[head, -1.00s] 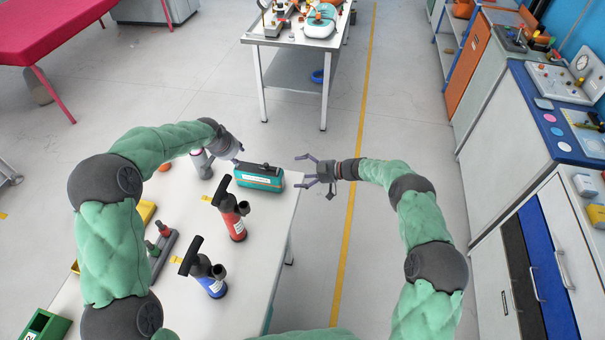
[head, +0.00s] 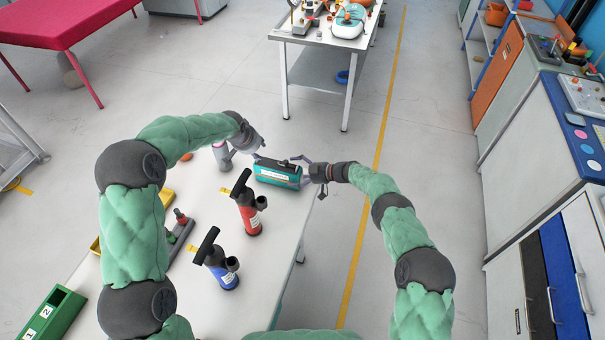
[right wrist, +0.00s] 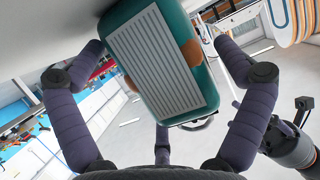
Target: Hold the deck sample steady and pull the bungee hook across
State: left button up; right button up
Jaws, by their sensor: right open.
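The deck sample (head: 277,176), a teal block with a white label and a dark top, lies at the table's far right corner. In the right wrist view the deck sample (right wrist: 155,65) shows a pale ribbed face and orange patches. My right gripper (head: 304,172) is open at its right end; in the right wrist view its fingers (right wrist: 157,50) spread on either side of the block, with no clear grip. My left gripper (head: 257,155) is at the block's far left; its fingers are too small to read. I cannot clearly make out the bungee hook; a thin dark loop (right wrist: 200,124) shows by the block.
A red pump (head: 249,213) and a blue pump (head: 222,270) stand on the white table (head: 255,292) nearer me. A green numbered box (head: 50,318) is at lower left. Clear floor and a yellow line lie right of the table; cabinets (head: 540,170) stand further right.

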aim_at(285, 161)
jog(key=shift+a, duration=0.1)
jog(key=c, duration=1.2)
pick_arm(q)
jog(key=shift+o, duration=0.5)
pick_arm(e)
jog(key=shift+f, duration=0.1)
pick_arm(q)
jog(key=d+r+m+g+h, duration=0.2)
jog(key=d+r+m+g, duration=0.15)
jog(key=m, duration=0.55)
jog(key=x, duration=0.8)
jog(key=d+x, duration=0.1)
jog(key=x, duration=0.3)
jog(key=shift+w+f, duration=0.1)
jog(key=shift+w, duration=0.1)
